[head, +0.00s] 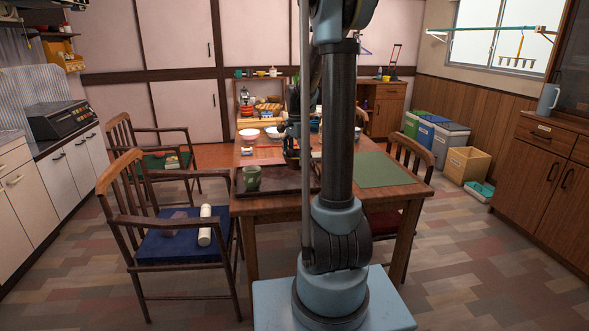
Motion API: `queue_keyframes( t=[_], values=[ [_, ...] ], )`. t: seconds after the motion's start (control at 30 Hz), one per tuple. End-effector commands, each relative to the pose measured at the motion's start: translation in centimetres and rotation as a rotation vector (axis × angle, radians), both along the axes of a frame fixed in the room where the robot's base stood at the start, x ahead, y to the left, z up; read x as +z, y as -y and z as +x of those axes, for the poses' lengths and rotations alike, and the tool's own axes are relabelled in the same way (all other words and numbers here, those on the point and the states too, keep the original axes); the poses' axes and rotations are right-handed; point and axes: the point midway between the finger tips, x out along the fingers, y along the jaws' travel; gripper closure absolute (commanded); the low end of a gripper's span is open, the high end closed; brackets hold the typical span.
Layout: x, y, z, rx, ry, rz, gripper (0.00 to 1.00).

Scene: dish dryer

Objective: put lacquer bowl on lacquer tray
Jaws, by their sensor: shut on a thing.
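The lacquer tray (272,190) is a dark brown, low-rimmed tray on the near left part of the wooden table. A green mug (252,178) stands on its left part. My gripper (291,152) is low over the tray's far right part, to the right of the mug and beyond it. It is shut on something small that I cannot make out. My upright arm column hides part of the table just right of the gripper. I cannot clearly pick out the lacquer bowl; it may be the thing held.
White bowls (249,134) and other dishes stand farther back on the table. A green mat (378,169) lies bare at the right. Chairs flank the table; the near left one has a blue cushion (182,240) with a white bottle (205,226) on it.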

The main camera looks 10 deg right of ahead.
Motion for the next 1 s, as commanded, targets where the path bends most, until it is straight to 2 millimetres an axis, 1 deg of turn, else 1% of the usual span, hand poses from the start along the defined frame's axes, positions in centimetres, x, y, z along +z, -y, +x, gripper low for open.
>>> queue_keyframes(
  t=[0.07,0.3,0.4,0.77,0.8,0.83,1.0],
  values=[
    [-0.6,0.0,0.0,0.0,0.0,0.0,0.33],
    [-3.4,0.1,0.0,0.0,0.0,0.0,0.33],
    [-4.1,0.1,0.0,0.0,0.0,0.0,0.33],
    [-4.3,0.1,0.0,0.0,0.0,0.0,0.33],
    [-4.4,0.1,0.0,0.0,0.0,0.0,0.04],
    [-4.4,0.1,0.0,0.0,0.0,0.0,0.0],
    [-4.3,0.1,0.0,0.0,0.0,0.0,0.0]
  ],
)
